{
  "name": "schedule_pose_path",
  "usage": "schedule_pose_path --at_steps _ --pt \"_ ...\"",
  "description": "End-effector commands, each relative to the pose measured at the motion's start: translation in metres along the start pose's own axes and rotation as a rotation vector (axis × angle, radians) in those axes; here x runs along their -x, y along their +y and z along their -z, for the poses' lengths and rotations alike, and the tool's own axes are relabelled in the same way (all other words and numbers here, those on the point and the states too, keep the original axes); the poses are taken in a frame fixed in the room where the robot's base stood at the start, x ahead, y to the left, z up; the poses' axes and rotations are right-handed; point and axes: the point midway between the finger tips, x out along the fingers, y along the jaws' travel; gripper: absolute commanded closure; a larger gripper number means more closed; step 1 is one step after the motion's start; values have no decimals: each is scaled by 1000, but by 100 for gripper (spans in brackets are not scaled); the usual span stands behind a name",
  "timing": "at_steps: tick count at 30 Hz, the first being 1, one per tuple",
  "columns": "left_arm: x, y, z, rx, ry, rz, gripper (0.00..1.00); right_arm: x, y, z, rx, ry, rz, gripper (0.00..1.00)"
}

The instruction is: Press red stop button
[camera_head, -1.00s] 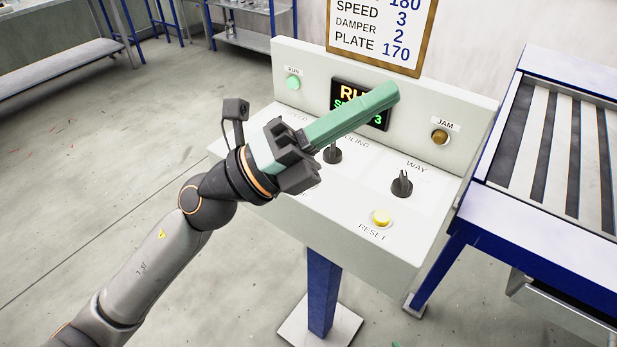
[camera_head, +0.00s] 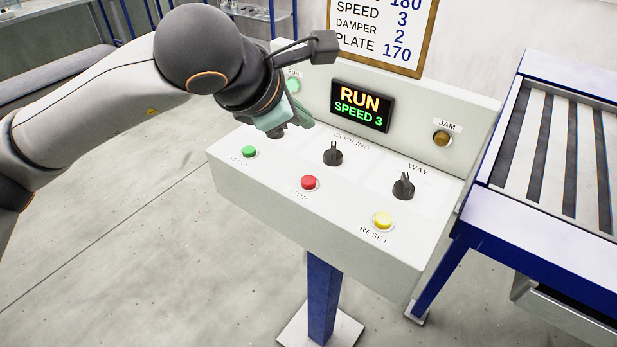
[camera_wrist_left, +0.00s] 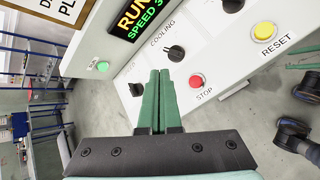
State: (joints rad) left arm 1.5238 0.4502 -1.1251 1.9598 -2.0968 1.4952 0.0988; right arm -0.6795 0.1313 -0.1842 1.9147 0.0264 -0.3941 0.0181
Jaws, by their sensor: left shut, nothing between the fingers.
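The red stop button (camera_head: 309,183) sits on the sloped top of the grey control panel (camera_head: 240,178), near its front edge, above a STOP label. It also shows in the left wrist view (camera_wrist_left: 197,81), to the right of the fingertips. My left gripper (camera_head: 300,113) is above the panel's back left part, up and left of the red button and apart from it. In the left wrist view its green fingers (camera_wrist_left: 159,72) are together with nothing between them.
A green button (camera_head: 249,152) and a yellow reset button (camera_head: 382,220) flank the red one. Black knobs (camera_head: 333,153) and (camera_head: 403,186) stand behind. The display (camera_head: 362,106) reads RUN, SPEED 3. A blue-framed conveyor (camera_head: 540,225) stands at the right.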

Motion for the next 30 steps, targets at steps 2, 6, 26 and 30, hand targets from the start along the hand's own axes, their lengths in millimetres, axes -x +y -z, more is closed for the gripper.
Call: schedule_pose_path --at_steps 2,6,26,30 --pt "0 0 0 0 -1 2 100 0 0 0 0 0 0 50" --pt "-1 -1 0 0 -2 4 100 0 0 0 0 0 0 50" --pt "-52 -40 37 1 -5 6 100 -19 -5 -14 1 -3 15 50" --pt "-60 -45 43 0 -4 5 100 -30 -16 -16 4 -6 42 50"
